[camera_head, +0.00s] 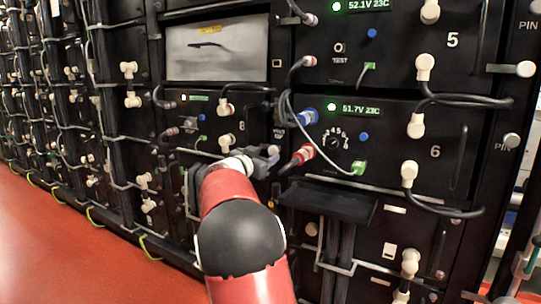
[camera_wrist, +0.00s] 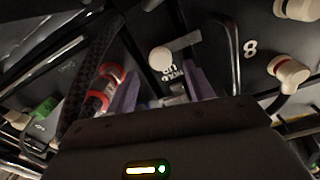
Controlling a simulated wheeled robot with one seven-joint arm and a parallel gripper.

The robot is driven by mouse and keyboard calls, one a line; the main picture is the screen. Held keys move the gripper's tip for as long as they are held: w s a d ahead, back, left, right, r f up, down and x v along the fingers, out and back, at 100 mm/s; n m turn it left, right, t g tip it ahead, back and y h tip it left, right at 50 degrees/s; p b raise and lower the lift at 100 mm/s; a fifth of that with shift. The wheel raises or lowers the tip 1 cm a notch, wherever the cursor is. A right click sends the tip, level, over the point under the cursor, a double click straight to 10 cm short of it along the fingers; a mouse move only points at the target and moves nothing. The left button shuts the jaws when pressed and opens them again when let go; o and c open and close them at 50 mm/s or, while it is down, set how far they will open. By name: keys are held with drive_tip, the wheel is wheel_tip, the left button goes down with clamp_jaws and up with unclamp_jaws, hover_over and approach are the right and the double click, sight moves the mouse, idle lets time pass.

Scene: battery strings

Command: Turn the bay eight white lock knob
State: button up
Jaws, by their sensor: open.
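The bay eight white lock knob (camera_wrist: 161,59) shows in the wrist view as a round white cap with a flat grey lever pointing right. A partly covered white label lies just below it. The black panel with the number 8 (camera_wrist: 250,47) is to its right; that 8 also shows in the head view (camera_head: 241,126). My gripper (camera_wrist: 163,90) is open, with its two purple-grey fingers on either side below the knob in the picture and nothing clearly between them. In the head view my gripper (camera_head: 263,160) is in front of the panel and seems to hide the knob.
A red connector (camera_wrist: 104,85) stands close left of my fingers. White cable plugs (camera_wrist: 288,72) and a dark handle are at the right. In the head view, the blue connector (camera_head: 306,117), looping cables and a black shelf (camera_head: 328,203) are near my gripper. The red floor is clear at left.

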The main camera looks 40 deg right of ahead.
sight(272, 151)
drive_tip(key=shift+x, duration=2.15)
drive_tip(key=c, duration=1)
drive_tip(key=shift+o, duration=0.2)
